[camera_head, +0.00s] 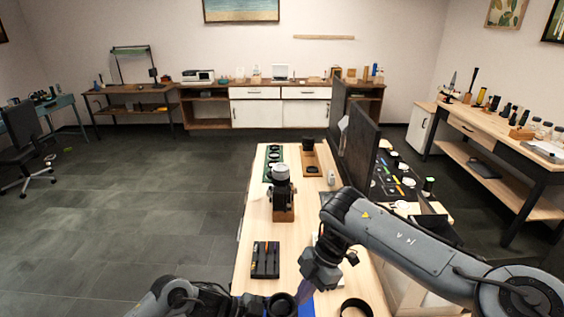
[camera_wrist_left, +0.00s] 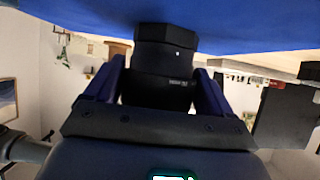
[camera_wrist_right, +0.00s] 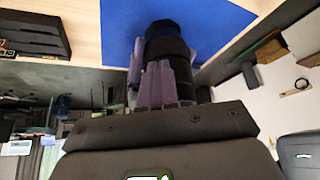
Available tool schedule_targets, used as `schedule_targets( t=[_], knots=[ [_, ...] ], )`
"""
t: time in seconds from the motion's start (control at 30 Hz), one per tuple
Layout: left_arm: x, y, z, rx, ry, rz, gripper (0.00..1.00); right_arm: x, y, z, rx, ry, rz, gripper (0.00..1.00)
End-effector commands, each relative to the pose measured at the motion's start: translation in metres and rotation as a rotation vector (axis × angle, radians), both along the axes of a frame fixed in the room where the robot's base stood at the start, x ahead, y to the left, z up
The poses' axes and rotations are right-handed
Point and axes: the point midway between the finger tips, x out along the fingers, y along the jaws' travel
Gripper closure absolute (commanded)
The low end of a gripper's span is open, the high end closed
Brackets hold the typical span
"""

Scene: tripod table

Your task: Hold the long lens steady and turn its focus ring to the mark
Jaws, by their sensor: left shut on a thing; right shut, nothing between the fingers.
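The long lens (camera_head: 281,304) is a dark cylinder at the bottom of the head view. It also shows in the left wrist view (camera_wrist_left: 166,60) and the right wrist view (camera_wrist_right: 168,48), with one end at the blue mat (camera_wrist_right: 125,28). My left gripper (camera_wrist_left: 160,85) is shut on the lens, one finger on each side. My right gripper (camera_head: 304,295) is shut and empty close beside the lens. In the right wrist view its fingers (camera_wrist_right: 157,70) overlap the lens; I cannot tell whether they touch it. The focus mark cannot be made out.
A black battery case (camera_head: 265,260) lies left of my right arm. Beyond it, a camera (camera_head: 281,185) stands on a wooden block. A green mat (camera_head: 267,175) and a wooden tray (camera_head: 318,170) lie farther back. A dark ring (camera_head: 356,306) lies right of the lens. A dark panel (camera_head: 362,145) stands at the right edge.

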Motion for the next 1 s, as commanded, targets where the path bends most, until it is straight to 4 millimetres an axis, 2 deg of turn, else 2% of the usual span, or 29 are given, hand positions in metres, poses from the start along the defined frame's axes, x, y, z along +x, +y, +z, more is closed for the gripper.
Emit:
schedule_targets(
  t=[0.27, 0.7, 1.0],
  knots=[
    [0.000, 0.000, 0.000, -0.001, 0.000, -0.001, 0.34, 0.003, -0.004, 0.008, -0.002, -0.002, -0.001, 1.00],
    [0.000, 0.000, 0.000, -0.001, 0.000, -0.001, 0.34, 0.003, -0.004, 0.054, -0.003, -0.003, -0.003, 1.00],
    [0.000, 0.000, 0.000, 0.000, 0.000, -0.001, 0.34, 0.003, -0.004, 0.060, -0.002, -0.001, -0.002, 1.00]
  ],
)
